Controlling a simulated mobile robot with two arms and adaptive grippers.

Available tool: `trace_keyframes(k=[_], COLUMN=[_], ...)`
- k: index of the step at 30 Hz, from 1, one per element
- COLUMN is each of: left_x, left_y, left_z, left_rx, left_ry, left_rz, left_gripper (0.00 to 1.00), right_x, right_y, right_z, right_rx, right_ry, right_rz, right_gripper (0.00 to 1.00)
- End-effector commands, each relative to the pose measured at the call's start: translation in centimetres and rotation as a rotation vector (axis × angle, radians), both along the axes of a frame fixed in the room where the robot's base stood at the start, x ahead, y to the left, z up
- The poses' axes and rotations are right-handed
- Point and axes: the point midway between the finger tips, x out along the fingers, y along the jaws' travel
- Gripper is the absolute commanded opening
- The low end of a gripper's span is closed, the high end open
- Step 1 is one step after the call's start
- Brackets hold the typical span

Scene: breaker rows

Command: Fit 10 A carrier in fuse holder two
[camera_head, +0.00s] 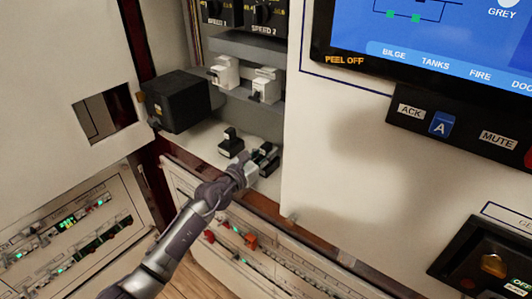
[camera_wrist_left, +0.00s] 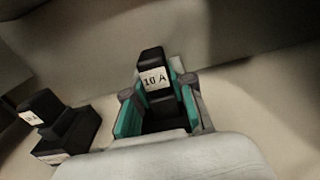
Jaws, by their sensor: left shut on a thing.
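My left gripper (camera_head: 262,158) is low in the cabinet opening, at the pale shelf. In the left wrist view its teal-lined fingers (camera_wrist_left: 158,98) are shut on a black carrier (camera_wrist_left: 152,76) labelled 10 A. Whether that carrier still touches the shelf is unclear. A second black carrier (camera_head: 230,142) stands to its left on the shelf; it also shows in the left wrist view (camera_wrist_left: 68,130), its label too small to read. Two white fuse holders (camera_head: 224,72) (camera_head: 265,85) sit above and behind the gripper; their numbers are not readable. My right gripper is out of view.
A black box (camera_head: 176,100) stands at the left of the opening. The pale shelf (camera_head: 205,140) has free room beside the carriers. A white panel with a screen (camera_head: 440,40) borders the opening on the right. Breaker rows (camera_head: 245,240) lie below.

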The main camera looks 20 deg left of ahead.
Motion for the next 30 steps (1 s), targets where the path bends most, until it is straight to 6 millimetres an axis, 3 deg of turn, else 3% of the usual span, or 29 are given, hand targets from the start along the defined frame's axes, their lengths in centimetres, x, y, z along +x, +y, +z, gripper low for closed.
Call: trace_keyframes(k=[5,6,11,23,30], left_x=[0.0,0.0,0.0,-0.7,-4.9], left_y=[0.0,0.0,0.0,0.3,1.8], left_z=[-0.6,-0.5,-0.4,-0.6,-0.7], left_rx=[0.0,0.0,0.0,-0.001,0.001], left_ry=[0.0,-0.001,0.0,0.001,0.002], left_rz=[0.0,0.0,0.0,0.0,0.0], left_gripper=[0.0,0.27,0.53,0.53,0.53], right_x=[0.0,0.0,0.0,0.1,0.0], right_y=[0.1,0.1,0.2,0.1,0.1], right_z=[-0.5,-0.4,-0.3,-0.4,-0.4], right_rx=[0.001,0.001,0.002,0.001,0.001], right_ry=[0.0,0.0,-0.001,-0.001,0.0], right_rz=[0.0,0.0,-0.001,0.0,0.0], right_gripper=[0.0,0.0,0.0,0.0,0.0])
